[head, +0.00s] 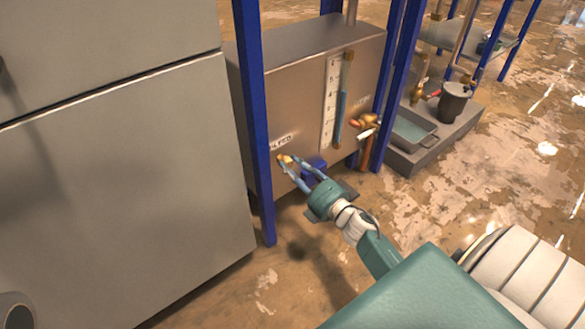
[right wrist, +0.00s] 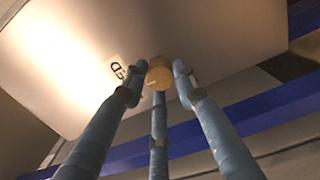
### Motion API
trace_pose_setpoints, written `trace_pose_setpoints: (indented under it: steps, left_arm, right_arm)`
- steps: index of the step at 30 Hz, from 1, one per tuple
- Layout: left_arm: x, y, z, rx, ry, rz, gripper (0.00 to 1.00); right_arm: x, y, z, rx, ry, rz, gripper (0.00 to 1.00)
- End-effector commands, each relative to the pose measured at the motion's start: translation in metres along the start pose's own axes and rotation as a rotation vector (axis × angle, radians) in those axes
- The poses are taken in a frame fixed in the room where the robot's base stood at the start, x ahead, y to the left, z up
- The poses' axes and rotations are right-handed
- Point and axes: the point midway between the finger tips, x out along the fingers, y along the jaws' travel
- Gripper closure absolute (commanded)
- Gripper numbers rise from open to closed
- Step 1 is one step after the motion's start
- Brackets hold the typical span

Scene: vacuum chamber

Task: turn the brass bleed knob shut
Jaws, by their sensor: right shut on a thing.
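The brass bleed knob (head: 285,158) sits low on the front of the metal tank (head: 305,95), just below a white printed label (head: 281,142). My right gripper (head: 289,164) reaches it from the lower right, its blue fingers closed around it. In the right wrist view the round brass knob (right wrist: 158,76) shows between the fingertips of my right gripper (right wrist: 160,72), with a thin pale line on its face. The fingertips hide part of its rim. Part of the label (right wrist: 117,71) shows beside the left finger. My left gripper is not in view.
A blue post (head: 254,120) stands just left of the knob, beside a large grey cabinet (head: 110,160). To the right are a sight gauge (head: 335,100), a brass valve (head: 364,121) and another blue post (head: 393,75). A grey basin (head: 411,133) and a bucket (head: 453,102) stand farther right.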

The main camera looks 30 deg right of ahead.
Motion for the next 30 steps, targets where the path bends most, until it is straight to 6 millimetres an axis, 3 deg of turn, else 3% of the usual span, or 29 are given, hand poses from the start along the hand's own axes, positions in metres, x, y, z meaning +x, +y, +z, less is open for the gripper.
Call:
trace_pose_setpoints:
  steps: [1,3,14,17,30]
  left_arm:
    - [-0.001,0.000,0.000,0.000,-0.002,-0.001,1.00]
    - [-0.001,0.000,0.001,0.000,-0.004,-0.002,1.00]
    - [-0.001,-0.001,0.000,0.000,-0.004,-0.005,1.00]
    - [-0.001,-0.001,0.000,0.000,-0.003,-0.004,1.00]
    - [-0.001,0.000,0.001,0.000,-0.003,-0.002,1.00]
  right_arm:
    - [0.001,-0.001,-0.009,0.003,0.017,0.003,0.68]
    - [0.000,-0.001,-0.009,0.003,0.017,0.002,0.54]
    - [-0.004,-0.001,-0.004,0.002,0.009,0.000,0.53]
    - [-0.015,-0.002,-0.004,0.002,0.009,-0.002,0.53]
    - [-0.101,-0.002,-0.006,0.004,0.013,-0.002,0.53]
